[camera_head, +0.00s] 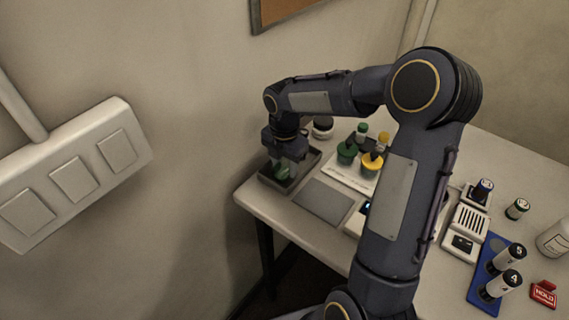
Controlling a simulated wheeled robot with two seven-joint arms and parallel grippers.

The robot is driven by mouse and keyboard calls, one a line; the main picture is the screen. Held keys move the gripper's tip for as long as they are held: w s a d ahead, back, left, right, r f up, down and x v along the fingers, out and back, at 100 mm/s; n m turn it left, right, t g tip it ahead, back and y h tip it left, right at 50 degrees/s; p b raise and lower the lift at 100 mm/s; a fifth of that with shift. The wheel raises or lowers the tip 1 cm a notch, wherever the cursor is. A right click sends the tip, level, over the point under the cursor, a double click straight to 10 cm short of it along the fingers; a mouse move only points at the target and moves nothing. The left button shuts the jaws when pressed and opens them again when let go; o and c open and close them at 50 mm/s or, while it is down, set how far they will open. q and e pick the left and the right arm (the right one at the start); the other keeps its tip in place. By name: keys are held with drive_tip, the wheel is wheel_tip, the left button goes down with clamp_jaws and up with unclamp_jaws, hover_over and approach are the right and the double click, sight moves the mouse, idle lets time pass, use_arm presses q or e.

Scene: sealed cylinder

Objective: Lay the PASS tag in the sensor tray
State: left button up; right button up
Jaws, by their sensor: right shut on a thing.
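My right gripper (285,165) is at the far left corner of the table, pointing down over a dark, low-walled tray (306,172), which looks like the sensor tray. It is shut on a small green thing (282,174), which looks like the PASS tag. The fingers hide part of it, and no lettering can be read. It is low, within the tray's outline; I cannot tell whether it touches the tray floor. My left gripper is out of view.
A grey pad (324,201) lies beside the tray. Green (347,153) and yellow (372,164) items stand behind my right arm. A blue rack (482,291) with dark-and-white cylinders, a red HOLD tag (543,293) and a white bottle (554,240) are at right.

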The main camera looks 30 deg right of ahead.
drive_tip(key=shift+f, duration=0.2)
drive_tip(key=shift+f, duration=0.15)
drive_tip(key=o, duration=0.9)
drive_tip(key=shift+o, duration=0.2)
